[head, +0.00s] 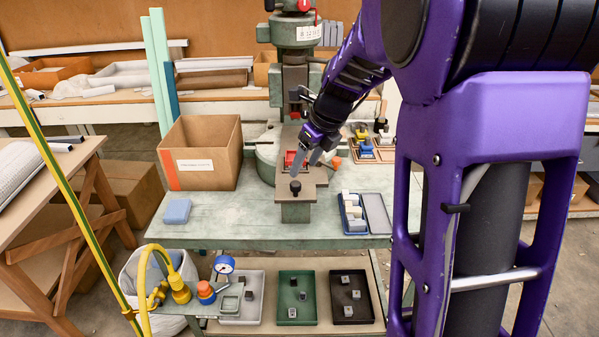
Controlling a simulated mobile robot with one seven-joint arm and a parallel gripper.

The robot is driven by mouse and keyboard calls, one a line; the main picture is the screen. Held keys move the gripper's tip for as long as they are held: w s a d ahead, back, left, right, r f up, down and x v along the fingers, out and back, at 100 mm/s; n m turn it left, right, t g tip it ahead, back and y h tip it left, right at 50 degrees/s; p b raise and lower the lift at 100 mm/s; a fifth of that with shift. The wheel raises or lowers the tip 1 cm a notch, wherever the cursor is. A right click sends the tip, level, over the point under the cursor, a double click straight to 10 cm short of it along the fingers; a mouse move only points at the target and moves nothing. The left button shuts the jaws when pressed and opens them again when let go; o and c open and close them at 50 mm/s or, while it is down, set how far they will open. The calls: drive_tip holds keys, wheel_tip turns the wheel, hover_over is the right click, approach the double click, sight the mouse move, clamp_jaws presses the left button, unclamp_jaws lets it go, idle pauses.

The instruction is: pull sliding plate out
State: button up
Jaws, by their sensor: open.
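The sliding plate (296,209) is a flat grey-brown plate reaching forward from the green fly press (296,90) over the bench. A small black knob (295,187) stands on its front part. A red part (290,158) shows farther back, under the press head. My gripper (304,168) is open and points down just behind and above the knob. Its fingers look close to the knob, but I cannot tell whether they touch it. My arm and fingers hide part of the plate's right side and of the press.
A cardboard box (200,152) stands left on the green bench (240,218), with a blue block (177,211) before it. Right of the plate is a blue tray (352,226) of white pieces. Trays of small parts (297,311) lie on a lower shelf. A yellow hose (145,265) rises at front left.

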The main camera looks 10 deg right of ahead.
drive_tip(key=p+v, duration=0.1)
drive_tip(key=v, duration=0.9)
drive_tip(key=shift+r, duration=0.1)
